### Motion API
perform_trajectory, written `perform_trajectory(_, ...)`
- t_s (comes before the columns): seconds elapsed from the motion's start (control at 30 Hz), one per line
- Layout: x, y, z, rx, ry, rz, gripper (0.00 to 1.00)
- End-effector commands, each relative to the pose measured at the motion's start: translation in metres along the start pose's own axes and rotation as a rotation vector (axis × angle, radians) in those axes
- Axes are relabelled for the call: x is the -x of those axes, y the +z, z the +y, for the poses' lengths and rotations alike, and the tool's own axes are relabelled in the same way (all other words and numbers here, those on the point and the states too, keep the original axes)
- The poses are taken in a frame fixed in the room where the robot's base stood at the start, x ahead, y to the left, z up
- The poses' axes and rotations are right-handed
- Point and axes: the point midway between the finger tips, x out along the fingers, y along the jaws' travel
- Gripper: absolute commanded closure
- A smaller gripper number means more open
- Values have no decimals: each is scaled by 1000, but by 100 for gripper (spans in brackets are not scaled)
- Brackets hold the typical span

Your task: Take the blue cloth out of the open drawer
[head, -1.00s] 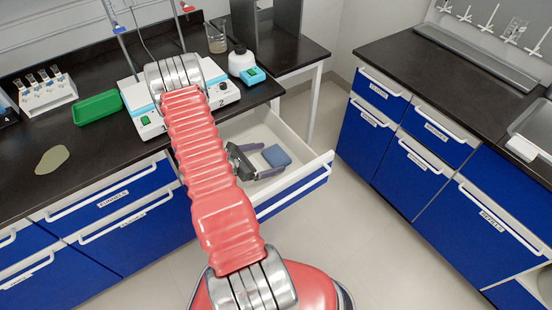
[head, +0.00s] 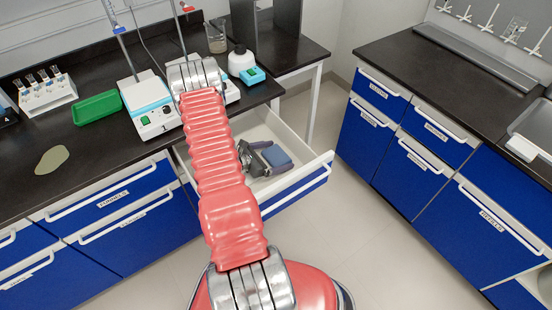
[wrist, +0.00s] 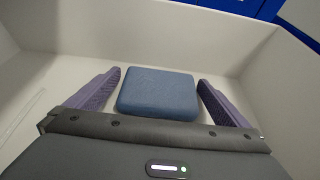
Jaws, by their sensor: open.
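The blue cloth (wrist: 157,92) is a folded, rounded block lying on the floor of the open white drawer. It also shows in the head view (head: 277,157), partly hidden by my gripper. My gripper (wrist: 160,93) is open inside the drawer, with one purple finger on each side of the cloth and a gap visible at both sides. In the head view my gripper (head: 271,156) is beside and over the cloth. The drawer (head: 309,169) is pulled out from the blue cabinet below the bench, and its walls surround my gripper.
Hotplates (head: 152,105) and stands are on the black bench above the drawer. A green tray (head: 97,107), a test tube rack (head: 46,91), a white bottle (head: 241,61) and a beaker (head: 216,38) stand there too. A greenish spill (head: 51,159) lies at left. The floor to the right is clear.

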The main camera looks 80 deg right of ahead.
Motion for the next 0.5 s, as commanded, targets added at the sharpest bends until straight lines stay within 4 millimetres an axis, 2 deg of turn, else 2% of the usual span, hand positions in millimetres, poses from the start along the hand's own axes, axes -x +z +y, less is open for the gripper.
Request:
perform_trajectory(0.07, 0, 0, 0, 0, 0, 0, 2)
perform_trajectory(0.5, 0, 0, 0, 0, 0, 0, 33)
